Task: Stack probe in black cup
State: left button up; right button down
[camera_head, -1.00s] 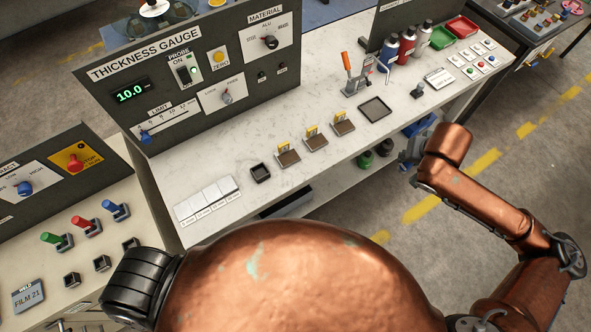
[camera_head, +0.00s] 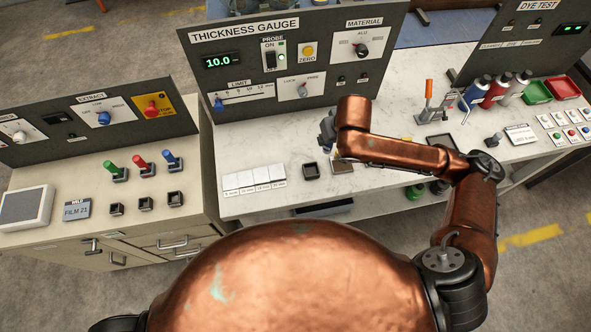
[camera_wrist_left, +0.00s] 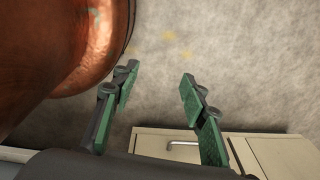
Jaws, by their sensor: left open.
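A small black square cup (camera_head: 311,170) stands on the marble bench right of the white plates. Three more small black cups (camera_head: 145,203) stand in a row on the left bench. I cannot tell for certain which thing is the probe; a small grey knobbed piece (camera_head: 493,139) stands on the bench at right. My right gripper (camera_head: 326,131) is above the marble bench, near the cup; my copper arm partly hides it, and its fingers are unclear. My left gripper (camera_wrist_left: 160,74) is open and empty over the floor in the left wrist view; it is outside the head view.
Green, red (camera_head: 140,163) and blue handles stand behind the left bench's cups. A brown pad (camera_head: 342,165) lies by the cup; my arm covers things beyond it. Bottles (camera_head: 494,90) and red and green trays (camera_head: 563,88) stand at right. The gauge panel (camera_head: 297,60) borders the back.

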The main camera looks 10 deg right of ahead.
jog(key=s+a+n+g+y+p, duration=0.1)
jog(key=s+a+n+y+p, duration=0.1)
jog(key=s+a+n+p, duration=0.4)
jog(key=s+a+n+y+p, duration=0.1)
jog(key=s+a+n+p, duration=0.15)
jog(key=a, duration=0.65)
jog(key=shift+m, duration=0.25)
jog(key=w+d+f, duration=0.2)
jog(key=d+f, duration=0.1)
jog(key=f, duration=0.1)
jog(key=w+d+f+p, duration=0.1)
jog(key=w+d+f, duration=0.2)
jog(key=d+f, duration=0.1)
jog(key=w+d+f, duration=0.3)
jog(key=f, duration=0.2)
jog(key=shift+w+d, duration=0.1)
jog(key=shift+d, duration=0.15)
jog(key=shift+f, duration=0.2)
jog(key=shift+f, duration=0.25)
jog(key=c, duration=1.6)
grip_release()
